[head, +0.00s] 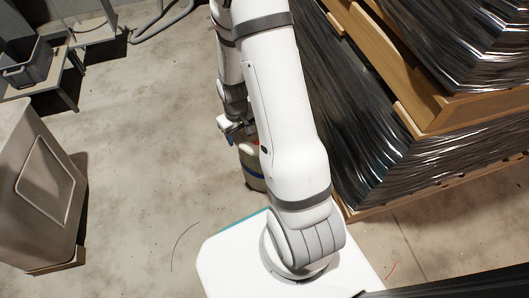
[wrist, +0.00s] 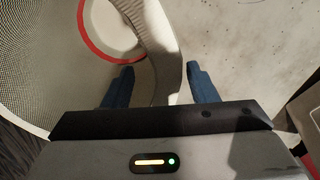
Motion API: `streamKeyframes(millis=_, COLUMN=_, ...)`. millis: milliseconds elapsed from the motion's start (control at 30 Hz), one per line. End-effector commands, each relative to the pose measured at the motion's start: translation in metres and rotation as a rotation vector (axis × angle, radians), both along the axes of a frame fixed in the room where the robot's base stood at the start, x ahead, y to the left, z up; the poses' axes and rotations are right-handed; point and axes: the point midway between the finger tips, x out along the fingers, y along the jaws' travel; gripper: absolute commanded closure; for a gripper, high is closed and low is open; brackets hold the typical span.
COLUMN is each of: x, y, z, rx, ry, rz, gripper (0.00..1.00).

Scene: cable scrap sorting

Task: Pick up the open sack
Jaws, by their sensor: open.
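The open sack (head: 254,181) stands on the floor beyond my base in the head view, a pale upright container with a blue band, partly hidden by my arm. In the wrist view I look down into the sack (wrist: 172,45); its inside is pale and meshed, with a red ring around the bottom. My gripper (wrist: 160,68) is open, its two blue fingers pointing down at the rim. The sack's wall runs between them, the left finger on the inner side and the right finger on the outer side. My gripper also shows small in the head view (head: 232,127).
Pallets wrapped in dark film (head: 350,125) stand close to the right of the sack. A large beige bin (head: 40,185) stands at the left, and a grey crate (head: 27,65) rests on a bench behind it. The concrete floor between is mostly clear, with a thin dark cable (head: 178,243).

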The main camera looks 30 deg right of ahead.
Motion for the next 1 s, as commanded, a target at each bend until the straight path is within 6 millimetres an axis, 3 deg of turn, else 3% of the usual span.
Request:
streamKeyframes(millis=300, x=0.0000, y=-0.0003, z=-0.0008, rx=0.000, ry=0.000, rz=-0.001, gripper=0.47)
streamKeyframes(millis=900, x=0.0001, y=-0.0006, z=-0.0007, rx=0.000, ry=0.000, rz=-0.001, gripper=0.97)
streamKeyframes(millis=1000, x=0.0001, y=-0.0007, z=-0.0007, rx=0.000, ry=0.000, rz=-0.001, gripper=1.00)
